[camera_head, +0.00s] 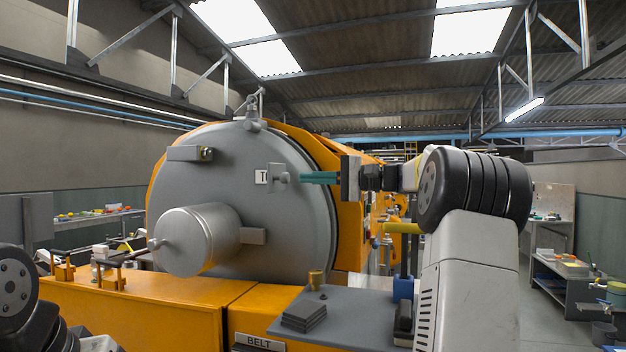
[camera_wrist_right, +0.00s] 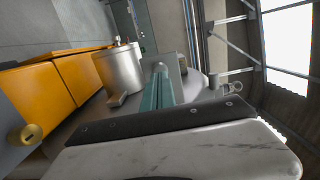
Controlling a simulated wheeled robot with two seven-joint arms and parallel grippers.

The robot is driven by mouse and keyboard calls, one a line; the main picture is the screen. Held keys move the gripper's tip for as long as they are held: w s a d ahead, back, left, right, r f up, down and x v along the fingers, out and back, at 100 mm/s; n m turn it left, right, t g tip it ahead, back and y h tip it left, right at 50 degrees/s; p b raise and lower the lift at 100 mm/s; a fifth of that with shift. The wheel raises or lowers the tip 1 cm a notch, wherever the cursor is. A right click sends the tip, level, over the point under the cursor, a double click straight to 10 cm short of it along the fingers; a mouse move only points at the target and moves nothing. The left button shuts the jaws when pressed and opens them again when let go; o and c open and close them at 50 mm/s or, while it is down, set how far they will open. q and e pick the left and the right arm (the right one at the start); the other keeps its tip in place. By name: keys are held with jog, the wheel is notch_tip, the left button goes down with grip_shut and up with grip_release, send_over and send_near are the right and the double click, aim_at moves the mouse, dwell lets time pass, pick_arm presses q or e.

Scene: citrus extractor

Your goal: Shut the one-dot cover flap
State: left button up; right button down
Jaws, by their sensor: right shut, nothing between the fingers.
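The large round grey cover (camera_head: 225,140) stands upright on the front of the orange machine. I cannot make out a one-dot mark in either view, so I cannot tell which part is the one-dot flap. A small grey fitting (camera_head: 279,173) sticks out from the cover, partly hiding a white label. My right gripper (camera_head: 306,177) is shut and empty, its teal fingers pointing left with tips close to this fitting; I cannot tell if they touch. The fingers also show in the right wrist view (camera_wrist_right: 160,85). My left gripper is out of view; only part of its arm shows.
A grey cylinder (camera_head: 203,238) juts from the cover's lower left.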

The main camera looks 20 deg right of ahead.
aim_at(284, 178)
jog(key=shift+x, duration=1.35)
